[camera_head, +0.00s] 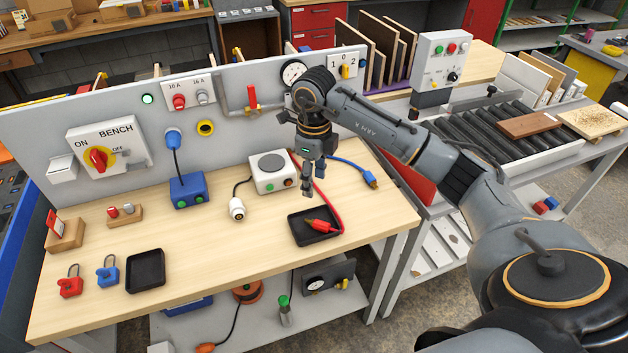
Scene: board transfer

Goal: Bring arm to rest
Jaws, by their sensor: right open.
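My right arm comes in from the lower right and reaches over the wooden bench. Its gripper (308,183) points down, open and empty, above the bench between the white device with a round grey top (273,170) and the black tray (301,236). A red plug (318,226) on a red cable lies at that tray. My left gripper is not in view.
A grey upright panel (225,125) with switches and a gauge backs the bench (215,245). A blue box (188,190), a white plug (237,208), a blue plug (370,179) and padlocks stand around. A roller conveyor (480,135) is at right. The bench's front middle is clear.

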